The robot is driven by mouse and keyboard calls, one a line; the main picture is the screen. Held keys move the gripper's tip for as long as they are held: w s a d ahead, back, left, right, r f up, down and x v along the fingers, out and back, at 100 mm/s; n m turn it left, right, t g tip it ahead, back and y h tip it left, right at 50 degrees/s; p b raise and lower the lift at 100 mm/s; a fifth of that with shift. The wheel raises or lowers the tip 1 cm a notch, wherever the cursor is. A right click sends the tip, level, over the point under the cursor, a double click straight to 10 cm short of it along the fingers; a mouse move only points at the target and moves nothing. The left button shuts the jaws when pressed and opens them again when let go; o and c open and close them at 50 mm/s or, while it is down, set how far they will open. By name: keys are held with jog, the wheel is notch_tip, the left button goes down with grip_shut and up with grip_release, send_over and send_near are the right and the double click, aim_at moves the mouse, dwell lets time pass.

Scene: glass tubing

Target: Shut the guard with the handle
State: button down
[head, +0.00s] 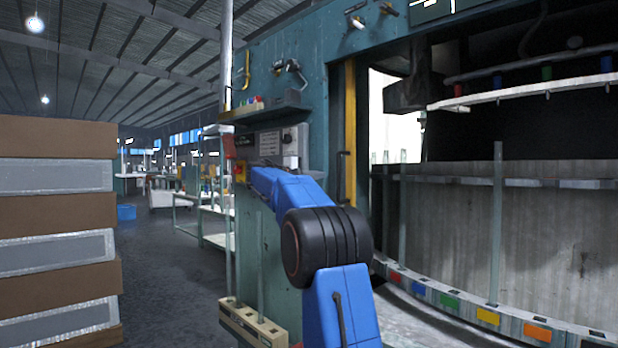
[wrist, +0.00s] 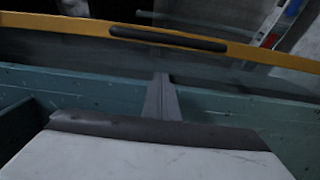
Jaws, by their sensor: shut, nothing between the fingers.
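The guard shows in the wrist view as a yellow frame edge (wrist: 60,24) running across the top, with a dark panel below it. A long black handle (wrist: 168,37) lies along that yellow edge. My gripper (wrist: 161,78) is shut and empty, its grey fingers pointing at the guard just below the handle; I cannot tell whether they touch anything. In the head view, a yellow upright strip (head: 349,120) stands at the left side of the machine's opening and looks like the guard, seen nearly edge-on. My arm hides its lower part, and my gripper is hidden there.
The teal machine body (head: 300,50) carries a small shelf (head: 265,112) and a control box (head: 280,146). A curved rail with coloured blocks (head: 450,300) runs inside the opening at right. Stacked boxes (head: 55,215) stand at left, with open floor (head: 170,270) between.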

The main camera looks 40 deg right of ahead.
jog(key=shift+s+d, duration=0.25)
jog(key=shift+s, duration=0.75)
jog(key=shift+s+d, duration=0.25)
jog(key=shift+s, duration=0.7)
